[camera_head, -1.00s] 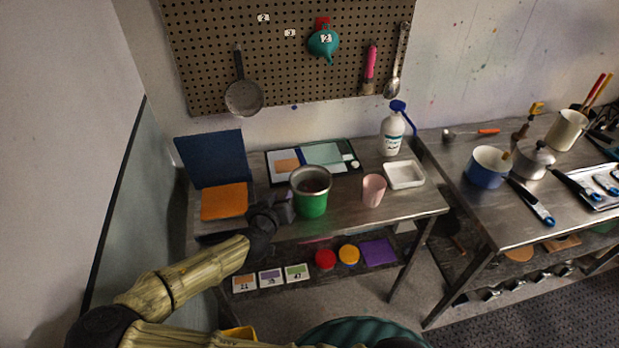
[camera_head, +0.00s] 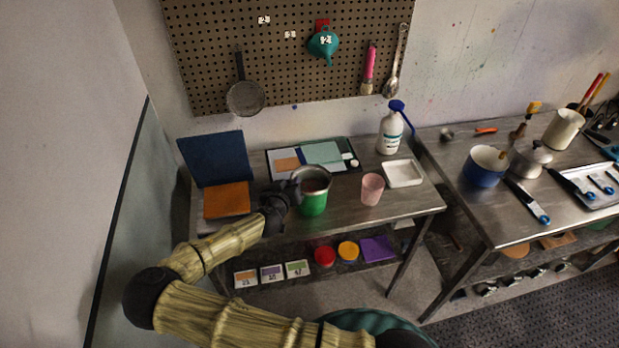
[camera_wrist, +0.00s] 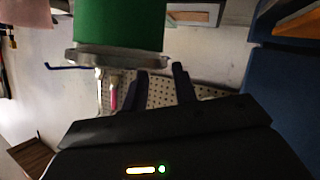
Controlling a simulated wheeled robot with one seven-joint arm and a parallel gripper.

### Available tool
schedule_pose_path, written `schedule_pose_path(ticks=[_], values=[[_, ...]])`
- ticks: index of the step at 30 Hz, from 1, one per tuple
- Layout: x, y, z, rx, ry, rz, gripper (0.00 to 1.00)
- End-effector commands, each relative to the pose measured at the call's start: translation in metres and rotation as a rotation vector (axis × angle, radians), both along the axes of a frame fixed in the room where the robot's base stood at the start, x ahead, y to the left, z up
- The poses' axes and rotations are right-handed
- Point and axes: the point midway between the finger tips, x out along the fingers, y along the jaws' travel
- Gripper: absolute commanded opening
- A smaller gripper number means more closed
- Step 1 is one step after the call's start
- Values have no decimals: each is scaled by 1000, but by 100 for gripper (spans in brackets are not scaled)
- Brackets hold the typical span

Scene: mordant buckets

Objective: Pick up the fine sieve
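A silver-grey metal ring (camera_head: 312,173) sits around the top of the green bucket (camera_head: 313,203) on the left table; a dark purplish inside shows. In the wrist view, which is upside down, the ring (camera_wrist: 118,58) has a wide lip at the bucket (camera_wrist: 118,25). A round grey pan-shaped tool (camera_head: 245,98) with a long handle hangs on the pegboard. I cannot tell for sure which is the fine sieve. My gripper (camera_head: 293,188) is left of the ring, close to it. In the wrist view its two fingers (camera_wrist: 162,78) are apart with nothing between them; contact with the ring is unclear.
A pink cup (camera_head: 372,189), white tray (camera_head: 403,173) and white bottle (camera_head: 390,133) stand right of the bucket. Flat panels (camera_head: 322,152) lie behind it. An orange block (camera_head: 227,199) and blue board (camera_head: 215,159) are left. The right table holds a blue pot (camera_head: 484,168).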

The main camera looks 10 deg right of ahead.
Motion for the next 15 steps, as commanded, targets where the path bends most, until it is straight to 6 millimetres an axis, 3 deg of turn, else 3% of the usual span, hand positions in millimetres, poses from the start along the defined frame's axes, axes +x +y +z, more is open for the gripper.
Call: schedule_pose_path(ticks=[6,15], values=[[25,-12,-9,0,1,-1,28],[27,-13,-12,0,1,-1,28]])
